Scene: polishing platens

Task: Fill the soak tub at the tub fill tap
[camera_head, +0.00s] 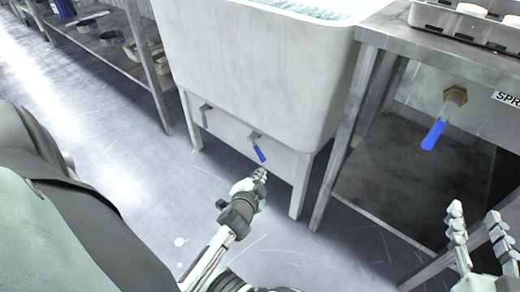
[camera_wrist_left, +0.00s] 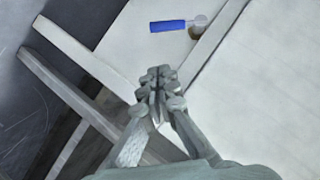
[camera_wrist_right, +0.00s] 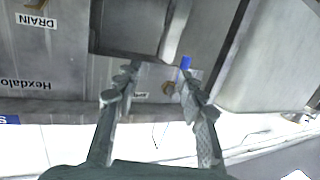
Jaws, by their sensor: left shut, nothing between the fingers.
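A blue-handled valve (camera_head: 434,134) beside a partly cut-off "SPR" label is under the right bench (camera_head: 400,35). A tray (camera_head: 470,25) stands on that bench. A shelf rack (camera_head: 110,60) is at left. Open floor lies in front.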

